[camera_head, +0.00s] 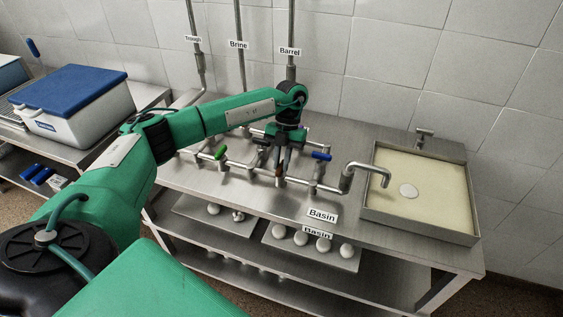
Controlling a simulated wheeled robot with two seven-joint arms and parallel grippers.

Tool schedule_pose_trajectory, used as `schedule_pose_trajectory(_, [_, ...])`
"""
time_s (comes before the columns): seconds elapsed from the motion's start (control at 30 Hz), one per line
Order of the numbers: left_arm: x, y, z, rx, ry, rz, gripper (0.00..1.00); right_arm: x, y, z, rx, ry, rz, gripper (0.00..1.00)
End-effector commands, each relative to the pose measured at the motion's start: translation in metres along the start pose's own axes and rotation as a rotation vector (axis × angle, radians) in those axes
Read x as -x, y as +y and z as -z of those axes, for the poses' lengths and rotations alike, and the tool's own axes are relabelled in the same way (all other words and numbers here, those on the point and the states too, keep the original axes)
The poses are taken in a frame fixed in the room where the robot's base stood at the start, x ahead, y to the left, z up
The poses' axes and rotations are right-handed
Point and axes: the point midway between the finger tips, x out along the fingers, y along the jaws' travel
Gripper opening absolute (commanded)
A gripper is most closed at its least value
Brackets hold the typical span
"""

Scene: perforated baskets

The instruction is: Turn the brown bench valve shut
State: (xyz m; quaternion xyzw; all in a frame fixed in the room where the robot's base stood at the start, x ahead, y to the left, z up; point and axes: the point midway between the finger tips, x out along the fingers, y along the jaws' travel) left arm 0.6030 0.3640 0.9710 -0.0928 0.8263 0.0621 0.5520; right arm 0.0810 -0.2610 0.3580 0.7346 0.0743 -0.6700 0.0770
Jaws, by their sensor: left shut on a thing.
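The pipework stands on the steel bench (370,195) in the middle of the view. The brown valve (279,172) sits on this pipework, mostly hidden under my left gripper. My left gripper (284,164) points down from above and is shut on the brown valve's handle, of which only a small brown part shows. The handle's exact angle cannot be told. My right gripper is not in view.
A green-handled valve (221,153) is to the left and a blue-handled valve (321,156) to the right. A spout (372,168) leads to the basin (470,205). Pipes labelled Trough, Brine and Barrel rise behind. A blue-lidded box (75,120) stands at left.

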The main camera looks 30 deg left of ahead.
Motion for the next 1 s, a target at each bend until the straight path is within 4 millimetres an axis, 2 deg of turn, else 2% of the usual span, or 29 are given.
schedule_pose_trajectory(0.37, [0.002, 0.000, 0.000, -0.004, -0.003, -0.001, 0.00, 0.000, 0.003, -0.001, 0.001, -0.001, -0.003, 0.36])
schedule_pose_trajectory(0.4, [0.002, 0.000, 0.000, -0.004, -0.003, -0.001, 0.23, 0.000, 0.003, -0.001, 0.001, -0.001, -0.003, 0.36])
schedule_pose_trajectory(0.47, [0.002, 0.000, 0.000, -0.004, -0.002, -0.001, 0.35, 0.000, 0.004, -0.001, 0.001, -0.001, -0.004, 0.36])
schedule_pose_trajectory(0.5, [0.001, 0.000, 0.000, -0.003, -0.002, -0.001, 0.37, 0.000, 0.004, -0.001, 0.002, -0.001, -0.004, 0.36])
schedule_pose_trajectory(0.83, [0.004, 0.000, -0.001, -0.003, -0.002, -0.001, 0.37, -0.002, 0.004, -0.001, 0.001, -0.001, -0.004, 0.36])
schedule_pose_trajectory(1.0, [0.027, 0.000, -0.002, -0.003, -0.004, 0.001, 0.37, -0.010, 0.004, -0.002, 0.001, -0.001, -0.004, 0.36])
